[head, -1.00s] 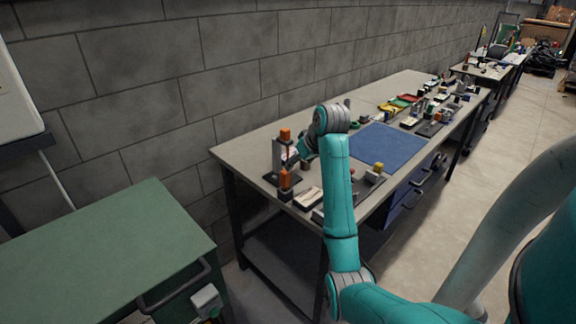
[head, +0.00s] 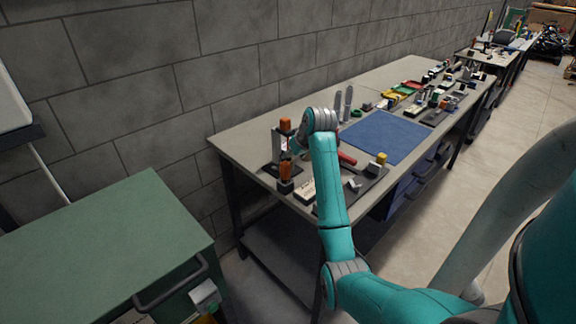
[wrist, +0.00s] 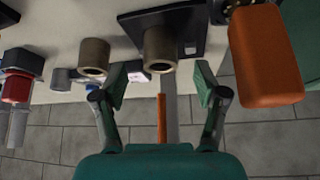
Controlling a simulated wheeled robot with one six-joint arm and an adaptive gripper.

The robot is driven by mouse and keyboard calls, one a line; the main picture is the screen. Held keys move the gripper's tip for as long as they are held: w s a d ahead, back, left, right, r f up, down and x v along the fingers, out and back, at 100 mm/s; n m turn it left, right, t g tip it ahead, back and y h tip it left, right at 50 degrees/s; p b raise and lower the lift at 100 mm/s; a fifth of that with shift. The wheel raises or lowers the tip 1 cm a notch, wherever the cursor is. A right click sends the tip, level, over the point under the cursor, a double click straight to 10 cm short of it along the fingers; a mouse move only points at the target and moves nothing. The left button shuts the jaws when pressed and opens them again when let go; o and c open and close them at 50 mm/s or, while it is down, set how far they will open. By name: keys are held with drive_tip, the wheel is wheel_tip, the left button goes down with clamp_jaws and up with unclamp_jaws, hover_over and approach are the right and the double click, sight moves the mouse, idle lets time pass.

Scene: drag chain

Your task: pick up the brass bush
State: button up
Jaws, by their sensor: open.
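In the wrist view my gripper (wrist: 162,84) is open, its two green fingers apart with nothing held between them. A tan-brown hollow cylinder (wrist: 160,49) stands on a dark plate, just beyond the gap between the fingertips. A second, similar hollow cylinder (wrist: 94,56) stands to its left, near the left finger. Either could be the brass bush; I cannot tell which from the colour. In the head view my wrist and arm hide most of the gripper, and I cannot make out the bush there.
A large orange block-like part (wrist: 266,56) is close to the right finger. A red-capped part (wrist: 16,88) is at the left. In the head view the workbench (head: 235,142) carries a blue mat (head: 388,137) and several tools. A green cabinet (head: 105,240) stands in front.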

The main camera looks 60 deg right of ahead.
drive_tip(key=x, duration=0.4)
drive_tip(key=shift+c, duration=0.3)
clamp_jaws()
